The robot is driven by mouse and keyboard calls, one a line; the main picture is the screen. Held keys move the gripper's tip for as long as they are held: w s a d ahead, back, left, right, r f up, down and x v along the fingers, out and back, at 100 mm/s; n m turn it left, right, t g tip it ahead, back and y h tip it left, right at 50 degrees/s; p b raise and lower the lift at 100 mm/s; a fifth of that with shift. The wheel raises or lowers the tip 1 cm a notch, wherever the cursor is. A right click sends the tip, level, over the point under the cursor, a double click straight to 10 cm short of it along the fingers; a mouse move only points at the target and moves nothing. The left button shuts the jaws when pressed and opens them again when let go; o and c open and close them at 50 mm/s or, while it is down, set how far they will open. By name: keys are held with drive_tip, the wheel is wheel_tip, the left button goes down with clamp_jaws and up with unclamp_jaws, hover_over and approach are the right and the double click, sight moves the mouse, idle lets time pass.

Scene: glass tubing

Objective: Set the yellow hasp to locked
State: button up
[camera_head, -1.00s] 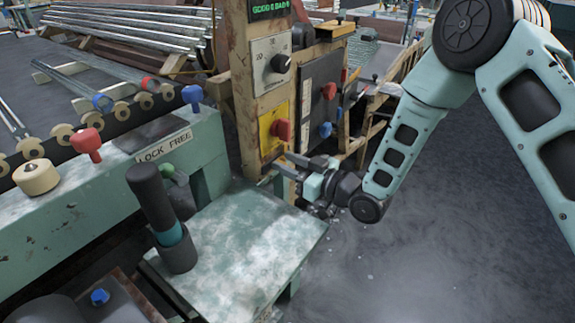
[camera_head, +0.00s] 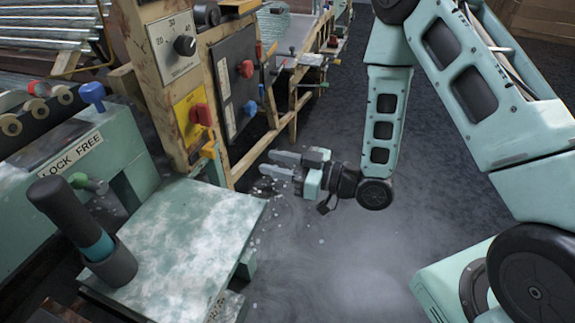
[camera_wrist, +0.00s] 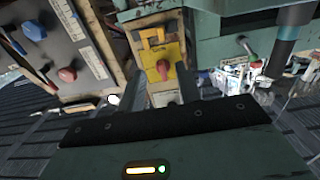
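The yellow hasp (camera_head: 209,150) is a small yellow piece low on the worn wooden post, below a yellow plate with a red knob (camera_head: 201,115). In the wrist view the hasp (camera_wrist: 152,38) shows above that plate, as the picture is turned over. Its exact setting is too small to tell. My gripper (camera_head: 268,164) is in the air to the right of the hasp, apart from it. Its two fingers point left towards the post with a gap between them, and nothing is held. The fingers also show in the wrist view (camera_wrist: 163,88), below the plate.
A dial plate (camera_head: 172,45) and a dark panel (camera_head: 236,80) with red and blue knobs are on the wooden frame. A green bench (camera_head: 190,230) with a dark upright handle (camera_head: 70,215) stands at left, near a LOCK FREE label (camera_head: 70,155).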

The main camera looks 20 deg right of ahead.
drive_tip(key=shift+v, duration=1.25)
drive_tip(key=s+a+r+m+g+h, duration=0.1)
drive_tip(key=s+r+g+h, duration=0.35)
drive_tip(key=s+h, duration=0.4)
drive_tip(key=s+a+r+m+g+h, duration=0.15)
drive_tip(key=s+r+g+h, duration=0.35)
drive_tip(key=s, duration=0.7)
wheel_tip(320, 180, up, 18)
drive_tip(key=s+g+p, duration=0.1)
drive_tip(key=p, duration=1.7)
drive_tip(key=shift+d+f, duration=0.15)
drive_tip(key=shift+d, duration=0.2)
drive_tip(key=shift+s+g, duration=0.15)
drive_tip(key=shift+g, duration=0.1)
idle(0.4)
